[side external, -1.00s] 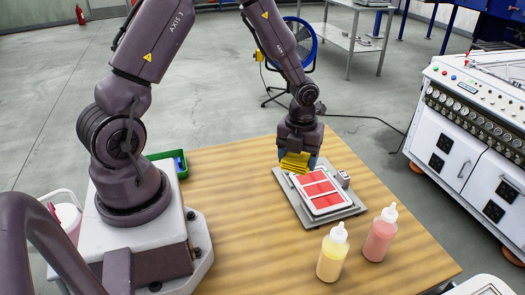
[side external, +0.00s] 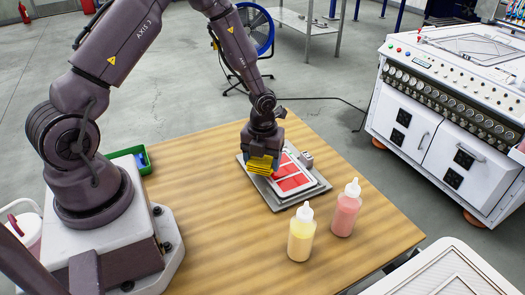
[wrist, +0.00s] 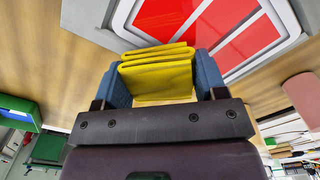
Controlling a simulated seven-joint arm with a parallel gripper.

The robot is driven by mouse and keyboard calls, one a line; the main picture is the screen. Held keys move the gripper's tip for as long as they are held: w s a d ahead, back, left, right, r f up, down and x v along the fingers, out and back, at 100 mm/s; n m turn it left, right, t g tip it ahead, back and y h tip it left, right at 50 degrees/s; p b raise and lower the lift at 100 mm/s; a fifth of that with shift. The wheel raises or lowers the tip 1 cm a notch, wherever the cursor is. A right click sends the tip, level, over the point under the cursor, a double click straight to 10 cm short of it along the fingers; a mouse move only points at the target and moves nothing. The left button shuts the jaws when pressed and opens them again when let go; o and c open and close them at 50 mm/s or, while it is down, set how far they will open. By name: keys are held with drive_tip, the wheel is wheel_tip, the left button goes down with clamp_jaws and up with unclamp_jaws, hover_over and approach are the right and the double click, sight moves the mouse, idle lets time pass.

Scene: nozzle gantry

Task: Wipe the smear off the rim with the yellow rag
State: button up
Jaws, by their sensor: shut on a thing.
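My gripper (side external: 263,150) is shut on the folded yellow rag (side external: 260,164). In the wrist view the rag (wrist: 157,76) sits between two blue fingers. The white rim (side external: 309,184) frames red panels on a tray that lies on a grey plate (side external: 279,206). The rag is at the tray's left edge in the side view and covers part of it. In the wrist view the white rim (wrist: 122,18) runs just beyond the rag. I cannot tell whether the rag touches the rim. I see no smear; the rag and gripper hide part of the rim.
A yellow bottle (side external: 301,240) and a pink bottle (side external: 345,212) stand upright in front of the plate. A small block (side external: 306,158) sits at the plate's back right. A green bin (side external: 146,160) is at the table's left. The wooden table (side external: 215,215) is clear at front left.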

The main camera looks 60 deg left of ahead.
sight(277, 190)
drive_tip(key=shift+d+f, duration=0.65)
drive_tip(key=shift+d, duration=3.25)
drive_tip(key=shift+a, duration=3.9)
drive_tip(key=shift+r, duration=4.05)
